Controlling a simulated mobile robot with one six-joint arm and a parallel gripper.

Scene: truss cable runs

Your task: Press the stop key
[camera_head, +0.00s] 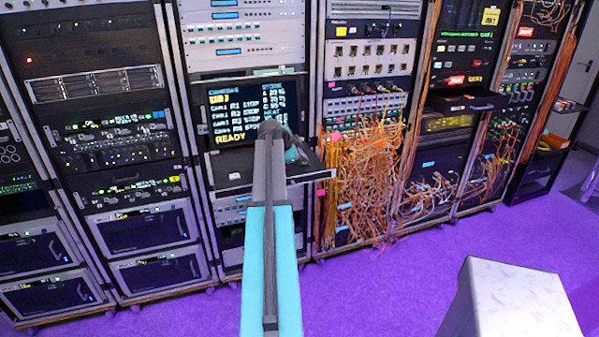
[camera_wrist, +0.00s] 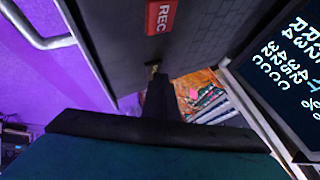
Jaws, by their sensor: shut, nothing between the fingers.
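No stop key can be made out in either view. In the wrist view a dark panel (camera_wrist: 200,40) carries a red key marked REC (camera_wrist: 160,17). My gripper (camera_wrist: 154,72) is shut and empty, its tip close to the panel below the REC key; whether it touches cannot be told. In the head view my arm reaches to the pull-out shelf (camera_head: 312,170) under a monitor (camera_head: 228,110), and my gripper (camera_head: 296,152) is partly hidden by the arm. The monitor lists several CAM lines with STOP and READY at the bottom. Part of the screen also shows in the wrist view (camera_wrist: 285,60).
Equipment racks stand on both sides. A tangle of orange cables (camera_head: 365,170) hangs just right of the shelf. A metal handle (camera_wrist: 40,30) is at the panel's left in the wrist view. A grey box-like block (camera_head: 512,300) is at front right. The purple floor (camera_head: 400,275) between is clear.

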